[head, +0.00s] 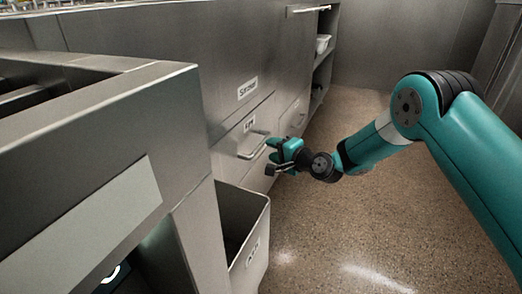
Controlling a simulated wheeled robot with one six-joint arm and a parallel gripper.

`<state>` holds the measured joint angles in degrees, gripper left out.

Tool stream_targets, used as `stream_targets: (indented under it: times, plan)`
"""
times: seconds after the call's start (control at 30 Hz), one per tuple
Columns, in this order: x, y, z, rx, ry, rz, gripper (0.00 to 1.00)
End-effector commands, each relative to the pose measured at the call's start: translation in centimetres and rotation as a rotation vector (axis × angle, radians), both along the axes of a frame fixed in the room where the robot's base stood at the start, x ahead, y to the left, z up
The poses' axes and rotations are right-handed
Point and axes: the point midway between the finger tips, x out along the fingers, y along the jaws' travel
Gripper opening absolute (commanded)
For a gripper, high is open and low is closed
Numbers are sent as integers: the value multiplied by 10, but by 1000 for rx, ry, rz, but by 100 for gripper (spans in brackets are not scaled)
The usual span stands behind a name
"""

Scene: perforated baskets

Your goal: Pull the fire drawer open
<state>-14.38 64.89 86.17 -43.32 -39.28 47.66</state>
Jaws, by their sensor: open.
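A grey metal cabinet with labelled drawers stands left of centre. A closed drawer front (230,153) has a small white label, too small to read surely, and a bar handle (252,150). My gripper (271,157) is open, just right of this handle; I cannot tell whether it touches it. Below and nearer, another drawer (258,238) stands pulled out, with a white label whose word is also unclear. I cannot tell from the labels which drawer is the fire drawer.
A panel above has another white label (247,88). A grey metal frame (110,110) fills the near left. Farther back are a long bar handle (309,9) and open shelves with a white container (322,43). The speckled floor (350,225) at right is clear.

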Motion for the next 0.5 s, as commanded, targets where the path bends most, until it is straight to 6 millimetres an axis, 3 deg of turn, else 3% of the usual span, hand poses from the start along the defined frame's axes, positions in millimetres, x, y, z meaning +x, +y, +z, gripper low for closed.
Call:
stream_targets:
  times: [0.2, 0.5]
  plan:
    - [27, 30, -11, 0, -2, 2, 42]
    - [40, 44, -12, 0, 1, 0, 42]
